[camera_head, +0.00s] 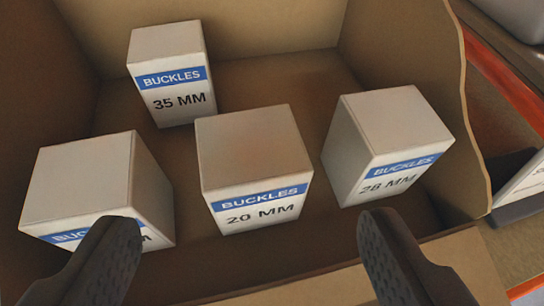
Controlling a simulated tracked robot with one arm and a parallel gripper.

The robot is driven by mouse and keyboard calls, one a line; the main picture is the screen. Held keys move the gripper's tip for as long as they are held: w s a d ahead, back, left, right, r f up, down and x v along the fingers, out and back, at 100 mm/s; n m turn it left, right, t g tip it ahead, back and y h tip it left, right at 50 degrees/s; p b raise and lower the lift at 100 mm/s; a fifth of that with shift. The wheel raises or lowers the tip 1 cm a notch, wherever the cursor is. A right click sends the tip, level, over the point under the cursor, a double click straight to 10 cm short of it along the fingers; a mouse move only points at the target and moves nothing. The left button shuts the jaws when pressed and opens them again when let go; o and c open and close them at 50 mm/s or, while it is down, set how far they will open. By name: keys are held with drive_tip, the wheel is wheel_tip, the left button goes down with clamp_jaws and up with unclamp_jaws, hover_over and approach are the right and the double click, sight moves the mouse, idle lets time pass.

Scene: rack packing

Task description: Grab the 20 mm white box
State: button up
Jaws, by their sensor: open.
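The white box marked "BUCKLES 20 MM" (250,160) stands upright in the middle of an open cardboard bin (270,75), with a blue band across its front. My gripper (245,250) is open and empty. Its two dark fingers show at the bottom of the view, one to the left and one to the right of the 20 mm box's front. The fingers appear nearer to the camera than the box, and neither visibly touches it. The left finger covers part of another box's label.
In the same bin stand a 35 mm box (168,75) at the back left, a 28 mm box (385,145) to the right, and a box (95,190) at the front left with its size hidden. A low cardboard front lip (440,265) and side walls enclose them. An orange rack beam (505,80) runs at the right.

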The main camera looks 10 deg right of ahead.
sight(248, 154)
drive_tip(key=x, duration=0.6)
drive_tip(key=shift+r+p, duration=0.1)
drive_tip(key=shift+p, duration=0.3)
drive_tip(key=shift+p+x, duration=0.7)
drive_tip(key=shift+x, duration=1.9)
drive_tip(key=shift+a, duration=0.1)
drive_tip(key=c, duration=1)
